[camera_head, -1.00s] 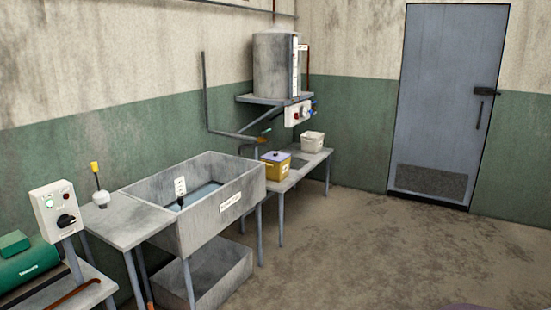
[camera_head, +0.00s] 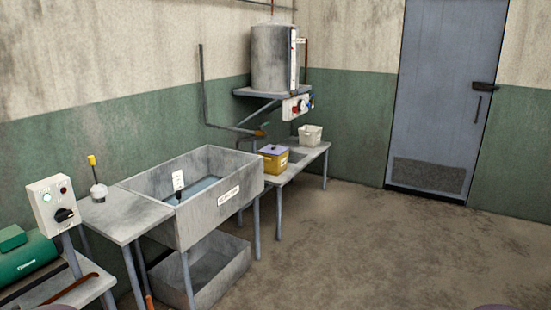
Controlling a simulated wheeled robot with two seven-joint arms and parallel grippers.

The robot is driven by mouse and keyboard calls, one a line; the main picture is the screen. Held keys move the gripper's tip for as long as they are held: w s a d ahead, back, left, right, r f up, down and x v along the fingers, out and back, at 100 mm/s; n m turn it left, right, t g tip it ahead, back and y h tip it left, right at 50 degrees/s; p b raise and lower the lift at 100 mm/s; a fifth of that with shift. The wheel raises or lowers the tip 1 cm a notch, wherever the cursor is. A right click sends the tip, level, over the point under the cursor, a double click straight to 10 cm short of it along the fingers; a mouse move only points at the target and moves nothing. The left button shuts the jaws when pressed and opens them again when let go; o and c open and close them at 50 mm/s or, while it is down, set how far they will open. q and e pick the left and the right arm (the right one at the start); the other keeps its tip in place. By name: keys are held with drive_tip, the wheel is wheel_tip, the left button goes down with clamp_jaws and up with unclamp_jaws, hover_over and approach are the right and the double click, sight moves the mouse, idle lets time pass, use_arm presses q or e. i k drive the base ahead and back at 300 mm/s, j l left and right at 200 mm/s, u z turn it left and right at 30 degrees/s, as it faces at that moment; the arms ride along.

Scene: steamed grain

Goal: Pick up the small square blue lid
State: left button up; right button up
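A small square bluish-purple lid (camera_head: 272,149) lies on top of a yellow box (camera_head: 274,163). The box stands on the low grey bench (camera_head: 302,161) beyond the sink. The lid is small in the picture, and I cannot tell how tightly it sits. Neither of my grippers shows in the head view, so nothing of mine is seen near the lid.
A grey sink (camera_head: 208,220) with water stands left of the bench. A white bin (camera_head: 310,135) stands behind the yellow box. A metal tank (camera_head: 274,58) sits on a wall shelf above. A control box (camera_head: 50,202) is at the left. Open floor (camera_head: 370,250) lies to the right.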

sight(271, 149)
drive_tip(key=i+l+z, duration=0.4)
drive_tip(key=i, duration=1)
drive_tip(key=i+j+z, duration=0.1)
drive_tip(key=i+z, duration=0.3)
drive_tip(key=i, duration=0.95)
drive_tip(key=i+u, duration=0.2)
drive_tip(key=i, duration=0.3)
drive_tip(key=i+u, duration=0.15)
drive_tip(key=i, duration=0.4)
drive_tip(key=i+l+u, duration=0.2)
drive_tip(key=i, duration=0.3)
drive_tip(key=i+l+u, duration=0.15)
drive_tip(key=i, duration=0.35)
drive_tip(key=i+l+u, duration=0.2)
drive_tip(key=i, duration=0.3)
drive_tip(key=i+u, duration=0.2)
drive_tip(key=i, duration=0.3)
drive_tip(key=i+u, duration=0.25)
drive_tip(key=i, duration=0.3)
drive_tip(key=i+l+u, duration=0.2)
drive_tip(key=i, duration=0.35)
drive_tip(key=i+l+u, duration=0.1)
drive_tip(key=i+u, duration=0.15)
drive_tip(key=i, duration=0.25)
